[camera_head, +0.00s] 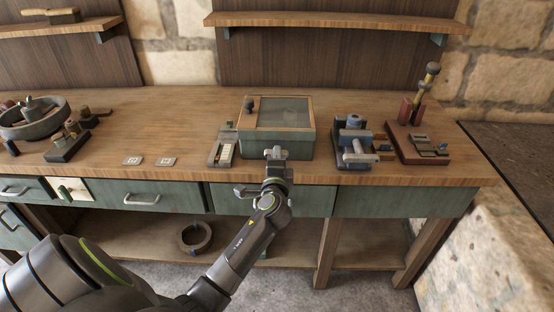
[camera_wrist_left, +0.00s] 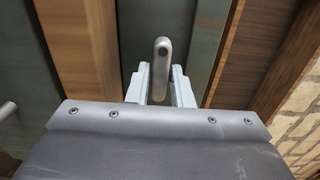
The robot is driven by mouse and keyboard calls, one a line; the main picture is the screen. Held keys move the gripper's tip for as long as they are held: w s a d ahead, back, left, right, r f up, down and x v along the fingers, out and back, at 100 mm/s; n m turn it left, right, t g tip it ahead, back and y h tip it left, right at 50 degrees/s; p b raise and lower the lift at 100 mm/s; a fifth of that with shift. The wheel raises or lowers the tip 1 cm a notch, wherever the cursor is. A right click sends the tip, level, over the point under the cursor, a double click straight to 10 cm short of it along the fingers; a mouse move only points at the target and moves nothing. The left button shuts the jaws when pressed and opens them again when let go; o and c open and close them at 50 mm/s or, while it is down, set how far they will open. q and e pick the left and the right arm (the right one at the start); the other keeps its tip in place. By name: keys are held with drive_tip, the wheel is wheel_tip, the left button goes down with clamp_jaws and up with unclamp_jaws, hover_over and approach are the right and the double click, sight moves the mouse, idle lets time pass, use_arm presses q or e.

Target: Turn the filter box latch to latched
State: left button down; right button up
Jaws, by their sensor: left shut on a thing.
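The filter box (camera_head: 303,147) is a green box with a wooden-framed lid, near the front edge of the workbench in the head view. The lid looks closed, with a dark knob at its back left corner. The latch (camera_wrist_left: 161,58) is a grey rounded lever, seen in the left wrist view, standing lengthwise in the picture. My left gripper (camera_head: 275,157) is at the front of the box, shut on the latch, with one pale finger on each side of it. In the head view the gripper mostly hides the latch. My right gripper is not in view.
A small tray-like block (camera_head: 222,151) stands just left of the box. A grey vise-like fixture (camera_head: 354,140) and a red-brown stand (camera_head: 420,145) are on the right. Two small plates (camera_head: 166,161) lie on clear bench to the left. Green drawers (camera_head: 153,194) are below.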

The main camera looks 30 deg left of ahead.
use_arm(q)
drive_tip(key=shift+f, duration=0.1)
drive_tip(key=c, duration=1.4)
unclamp_jaws()
